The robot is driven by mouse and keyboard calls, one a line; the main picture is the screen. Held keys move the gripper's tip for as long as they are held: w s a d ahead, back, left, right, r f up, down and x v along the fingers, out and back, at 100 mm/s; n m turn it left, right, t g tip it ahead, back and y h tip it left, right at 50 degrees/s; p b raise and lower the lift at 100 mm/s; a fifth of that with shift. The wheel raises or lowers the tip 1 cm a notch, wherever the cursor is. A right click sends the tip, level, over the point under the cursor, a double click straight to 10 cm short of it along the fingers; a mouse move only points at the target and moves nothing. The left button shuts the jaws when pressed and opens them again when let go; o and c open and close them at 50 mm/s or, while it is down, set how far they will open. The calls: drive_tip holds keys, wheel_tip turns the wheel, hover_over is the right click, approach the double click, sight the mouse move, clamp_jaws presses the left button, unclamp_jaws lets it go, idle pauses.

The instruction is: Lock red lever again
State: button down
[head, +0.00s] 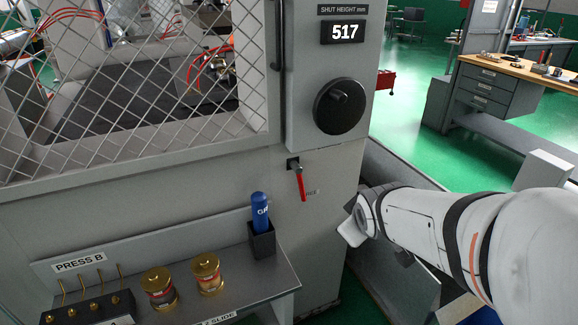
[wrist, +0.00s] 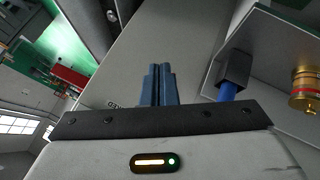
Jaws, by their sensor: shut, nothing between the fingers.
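The red lever (head: 301,185) is on the grey press front in the head view, below the black round knob. It hangs from a dark square pivot and points down, leaning slightly right. A small label beside it is too small to read. My gripper shows in the wrist view (wrist: 159,67) with its two blue-grey fingers together and empty. In the head view my arm comes in from the right and its end is to the right of and below the lever, apart from it in the picture. I cannot make out the lever in the wrist view.
A shelf (head: 225,305) juts out below, carrying a blue marker-like object (head: 260,212) in a dark holder (head: 262,242) and two brass-topped cans (head: 207,272). A wire mesh guard (head: 150,110) covers the upper left. The black knob (head: 340,105) protrudes above the lever.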

sight(299, 183)
drive_tip(key=w+a+f+n+t+y+b, duration=0.7)
drive_tip(key=w+a+f+n+y+b, duration=0.2)
drive_tip(key=n+b, duration=0.6)
drive_tip(key=w+f+n, duration=0.1)
drive_tip(key=w+n, duration=0.1)
drive_tip(key=n, duration=0.1)
drive_tip(key=shift+w+a+f+n, duration=0.3)
drive_tip(key=shift+a+f, duration=0.05)
drive_tip(key=shift+f, duration=0.05)
drive_tip(key=b+x, duration=0.1)
drive_tip(key=x, duration=0.9)
drive_tip(key=shift+a+r, duration=0.1)
drive_tip(key=d, duration=0.2)
drive_tip(key=shift+w+d+r+t, duration=0.2)
drive_tip(key=shift+d+r+t, duration=0.1)
drive_tip(key=shift+d+r, duration=0.05)
drive_tip(key=shift+w+d+r, duration=0.1)
drive_tip(key=shift+d, duration=0.55)
drive_tip(key=shift+a+b, duration=0.2)
drive_tip(key=shift+b, duration=0.15)
